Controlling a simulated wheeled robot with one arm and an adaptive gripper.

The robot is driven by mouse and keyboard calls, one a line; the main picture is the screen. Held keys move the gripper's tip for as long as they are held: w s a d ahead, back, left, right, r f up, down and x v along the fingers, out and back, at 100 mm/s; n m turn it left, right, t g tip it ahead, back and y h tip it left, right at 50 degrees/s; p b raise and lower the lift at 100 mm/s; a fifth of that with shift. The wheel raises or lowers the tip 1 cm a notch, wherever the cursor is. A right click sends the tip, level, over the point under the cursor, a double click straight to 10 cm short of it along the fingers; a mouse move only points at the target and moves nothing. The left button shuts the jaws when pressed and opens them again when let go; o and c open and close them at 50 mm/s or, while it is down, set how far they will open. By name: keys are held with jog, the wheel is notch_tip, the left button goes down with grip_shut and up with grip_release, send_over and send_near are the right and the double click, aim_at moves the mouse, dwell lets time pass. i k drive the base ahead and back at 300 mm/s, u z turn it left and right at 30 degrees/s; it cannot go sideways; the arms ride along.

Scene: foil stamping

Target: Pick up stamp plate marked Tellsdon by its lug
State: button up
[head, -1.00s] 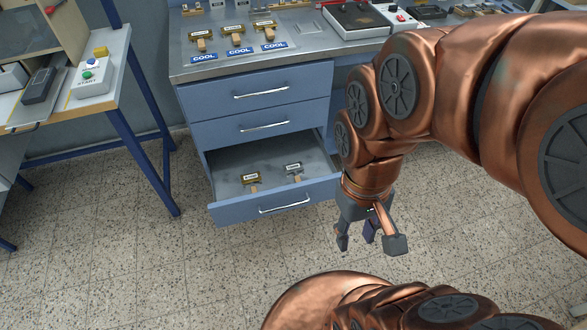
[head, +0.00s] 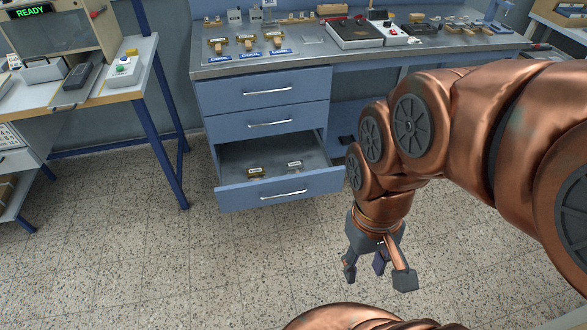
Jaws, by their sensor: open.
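Each bears a small white label, too small to read. Three more brass stamp plates with lugs, a left (head: 218,45), a middle (head: 247,42) and a right one (head: 275,39), lie on the bench top above labels reading COOL. None of their markings can be read, so I cannot tell which is Tellsdon. My gripper (head: 377,279) hangs open and empty over the floor, in front of and right of the drawer.
The bench (head: 310,60) also carries a dark flat-topped device (head: 353,32) and a white control box (head: 390,33). A side table (head: 130,75) at left holds a machine showing READY (head: 31,11) and a green button box (head: 123,66). The floor before the drawer is clear.

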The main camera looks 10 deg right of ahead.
aim_at(295, 165)
jog(key=u, duration=0.4)
jog(key=i, duration=1.4)
jog(key=z, duration=0.25)
